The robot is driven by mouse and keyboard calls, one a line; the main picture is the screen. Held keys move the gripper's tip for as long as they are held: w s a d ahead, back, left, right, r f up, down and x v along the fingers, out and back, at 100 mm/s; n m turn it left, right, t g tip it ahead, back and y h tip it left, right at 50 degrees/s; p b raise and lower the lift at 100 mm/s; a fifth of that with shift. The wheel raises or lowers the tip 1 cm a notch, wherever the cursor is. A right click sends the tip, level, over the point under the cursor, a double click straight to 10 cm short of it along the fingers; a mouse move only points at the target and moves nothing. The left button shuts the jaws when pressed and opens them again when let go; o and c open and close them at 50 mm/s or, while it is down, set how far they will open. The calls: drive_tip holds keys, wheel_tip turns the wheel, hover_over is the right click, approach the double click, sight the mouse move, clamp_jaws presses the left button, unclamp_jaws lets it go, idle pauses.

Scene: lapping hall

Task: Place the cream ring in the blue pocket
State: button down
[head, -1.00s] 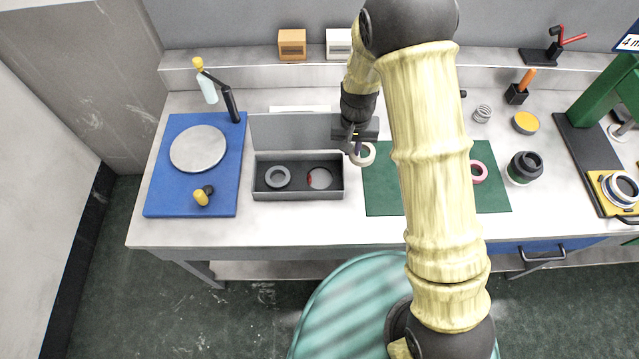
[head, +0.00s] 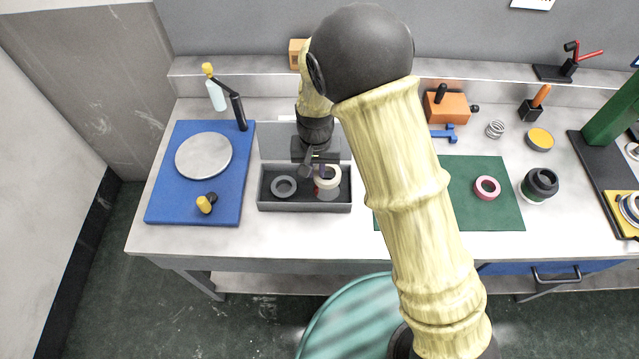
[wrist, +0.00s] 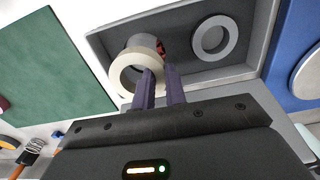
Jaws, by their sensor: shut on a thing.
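The cream ring (head: 337,178) is in my gripper (head: 319,170), above the right half of a dark grey box. In the wrist view, the purple fingers (wrist: 160,78) close on the near right side of the cream ring (wrist: 119,77). Under the ring is a grey round spot (wrist: 142,41) with a bit of red (wrist: 162,50) at its edge, partly covered by the ring. A grey ring (head: 284,187) lies in the box's left half. I see no pocket coloured blue in the box; its floor is dark grey.
The dark grey box (head: 303,207) has a raised lid (head: 277,145) behind it. A blue board (head: 165,200) with a pale disc (head: 203,156) stands left. A green mat (head: 505,205) with a pink ring (head: 487,188) lies right. Bare bench shows in front.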

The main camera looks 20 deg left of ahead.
sight(317, 191)
drive_tip(key=shift+f, duration=1.4)
drive_tip(key=shift+f, duration=1.85)
drive_tip(key=shift+f, duration=0.15)
drive_tip(key=c, duration=1.4)
unclamp_jaws()
drive_tip(key=shift+c, duration=0.2)
